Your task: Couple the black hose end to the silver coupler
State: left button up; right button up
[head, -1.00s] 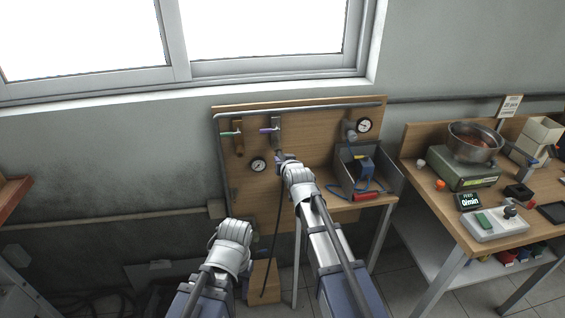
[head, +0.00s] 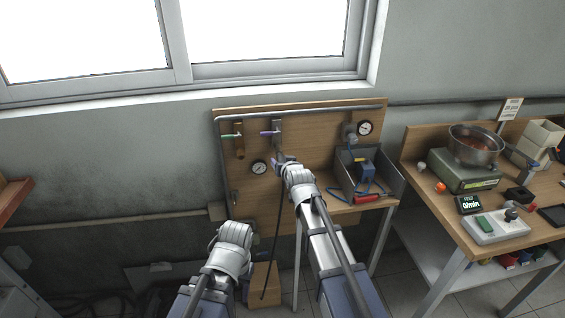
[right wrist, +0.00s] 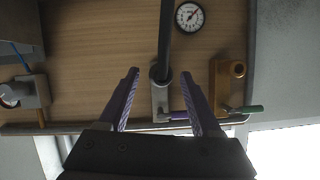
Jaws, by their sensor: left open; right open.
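The silver coupler (head: 277,128) with a purple lever hangs on the wooden board; it also shows in the right wrist view (right wrist: 160,103). The black hose (head: 276,235) hangs down from near my right gripper (head: 284,160). In the right wrist view the hose (right wrist: 166,35) runs to the coupler's mouth, and its end meets it there; I cannot tell whether it is locked. My right gripper (right wrist: 160,73) is open, its fingers apart on both sides of the joint, touching nothing. My left gripper (head: 235,232) is low at the left, away from the board, its fingers mostly hidden.
A brass coupler (head: 239,146) with a green lever is left of the silver one; it also shows in the wrist view (right wrist: 227,80). Gauges (head: 259,167) and a grey bin (head: 382,180) with blue hose are close by. A cluttered bench (head: 490,225) stands at right.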

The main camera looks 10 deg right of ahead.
jog(key=p+v, duration=0.2)
jog(key=v, duration=0.5)
jog(key=shift+s+r+p, duration=0.15)
jog(key=shift+s+p, duration=0.1)
jog(key=shift+p, duration=0.1)
jog(key=s+a+f+n+g, duration=0.1)
jog(key=s+a+f+g, duration=0.3)
jog(key=s, duration=0.3)
jog(key=s+a+f+n+g, duration=0.2)
jog(key=s+f+g, duration=0.1)
jog(key=s+f, duration=0.25)
jog(key=s+f+g+h, duration=0.1)
jog(key=s+g, duration=0.2)
jog(key=s, duration=0.5)
jog(key=s+f+n+g+h+p, duration=0.1)
jog(key=s+g, duration=0.3)
jog(key=s, duration=0.5)
jog(key=shift+s+f+h, duration=0.3)
jog(key=shift+f, duration=0.15)
jog(key=shift+c, duration=0.3)
